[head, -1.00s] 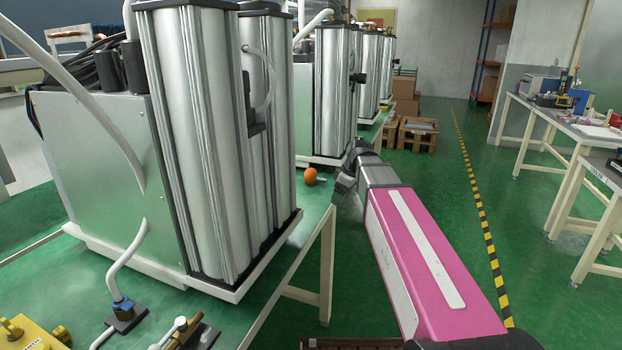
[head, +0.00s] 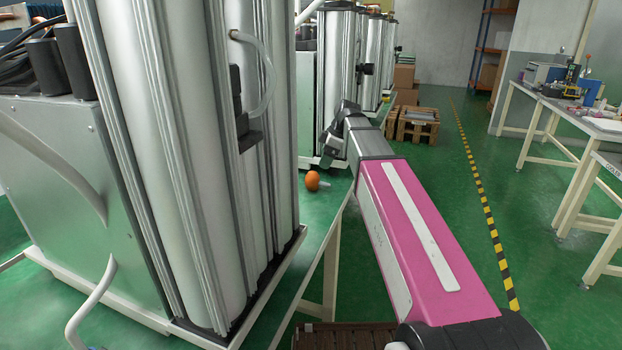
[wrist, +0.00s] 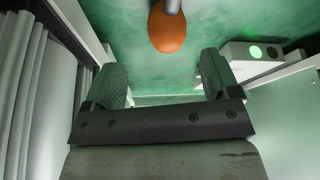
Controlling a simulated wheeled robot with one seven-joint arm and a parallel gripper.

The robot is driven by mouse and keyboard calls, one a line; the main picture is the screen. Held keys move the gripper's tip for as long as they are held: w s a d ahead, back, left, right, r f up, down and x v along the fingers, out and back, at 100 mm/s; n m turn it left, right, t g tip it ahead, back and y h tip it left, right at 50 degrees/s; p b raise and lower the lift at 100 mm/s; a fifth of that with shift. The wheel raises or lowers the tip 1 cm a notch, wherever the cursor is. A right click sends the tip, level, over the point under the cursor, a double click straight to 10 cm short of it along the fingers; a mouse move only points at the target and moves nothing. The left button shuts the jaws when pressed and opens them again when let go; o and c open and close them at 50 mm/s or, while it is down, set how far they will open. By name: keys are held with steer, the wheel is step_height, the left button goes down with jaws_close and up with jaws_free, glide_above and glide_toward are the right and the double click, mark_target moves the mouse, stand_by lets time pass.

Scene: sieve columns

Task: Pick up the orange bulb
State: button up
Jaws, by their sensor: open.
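The orange bulb (head: 312,181) is a small rounded orange thing with a short grey stem. It lies on the green bench top (head: 325,207) near the bench edge, beyond the near silver columns. My gripper (head: 334,145) is at the end of the pink arm, above and just right of the bulb in the head view. In the wrist view the bulb (wrist: 167,30) is at the top middle, ahead of the two fingers. My gripper (wrist: 160,80) is open there, with nothing between the fingers and a gap to the bulb.
Tall silver columns (head: 170,150) stand close on the left, with more columns (head: 335,75) behind the bulb. In the wrist view a white box with a green light (wrist: 255,52) is at the right. A wooden pallet (head: 418,122) and clear floor lie beyond.

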mark_target(313, 181)
steer(key=x, duration=0.5)
steer(key=shift+f, duration=0.2)
steer(key=shift+s+a+x, duration=0.15)
steer(key=shift+s+x, duration=0.05)
steer(key=shift+x, duration=1.1)
steer(key=shift+s+a+x, duration=0.1)
steer(key=shift+s+x, duration=0.05)
steer(key=shift+x, duration=1.15)
steer(key=shift+r, duration=0.15)
steer(key=c, duration=0.7)
